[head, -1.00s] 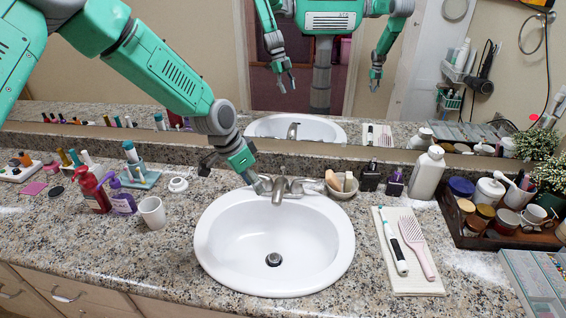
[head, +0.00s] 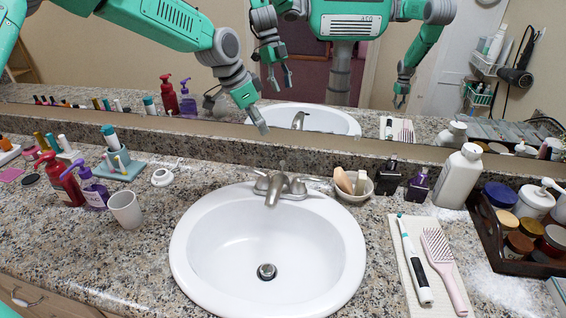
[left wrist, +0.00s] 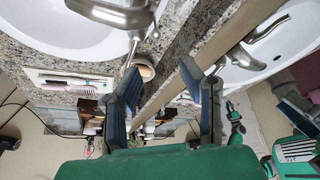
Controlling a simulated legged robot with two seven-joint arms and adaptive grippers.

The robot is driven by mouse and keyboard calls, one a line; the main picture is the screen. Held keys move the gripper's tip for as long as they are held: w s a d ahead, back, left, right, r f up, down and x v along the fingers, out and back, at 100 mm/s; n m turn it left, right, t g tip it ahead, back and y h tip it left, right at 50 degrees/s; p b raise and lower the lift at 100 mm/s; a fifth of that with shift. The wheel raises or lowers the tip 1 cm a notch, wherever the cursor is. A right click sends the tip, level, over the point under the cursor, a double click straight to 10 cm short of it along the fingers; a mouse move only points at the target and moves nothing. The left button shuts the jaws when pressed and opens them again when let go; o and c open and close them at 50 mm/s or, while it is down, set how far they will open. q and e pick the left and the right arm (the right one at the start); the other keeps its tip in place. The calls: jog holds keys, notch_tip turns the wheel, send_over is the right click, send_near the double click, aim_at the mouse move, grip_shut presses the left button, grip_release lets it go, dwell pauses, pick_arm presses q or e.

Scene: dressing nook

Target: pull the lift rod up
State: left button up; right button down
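The silver faucet (head: 274,190) stands at the back rim of the white sink (head: 215,245). A small, faint upright tip behind the spout, probably the lift rod (head: 283,164), shows in the head view. In the left wrist view a thin metal rod (left wrist: 132,48) stands by the faucet (left wrist: 115,14), beyond my fingertips. My left gripper (head: 262,127) hangs above and behind the faucet, in front of the mirror, apart from it. Its two blue-padded fingers (left wrist: 171,78) are spread with nothing between them. My right gripper shows only as a mirror reflection.
A small bowl (head: 352,192) stands close right of the faucet, with dark bottles (head: 388,177) beyond it. A white cup (head: 125,209) and pump bottles (head: 92,188) stand at left. The mirror (head: 190,120) rises close behind.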

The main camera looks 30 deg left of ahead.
aim_at(283, 161)
pick_arm(q)
jog(key=x, duration=1.3)
jog(key=shift+d+f+b, duration=0.1)
jog(key=shift+d+b, duration=0.1)
jog(key=shift+b, duration=0.15)
jog(key=shift+d, duration=0.3)
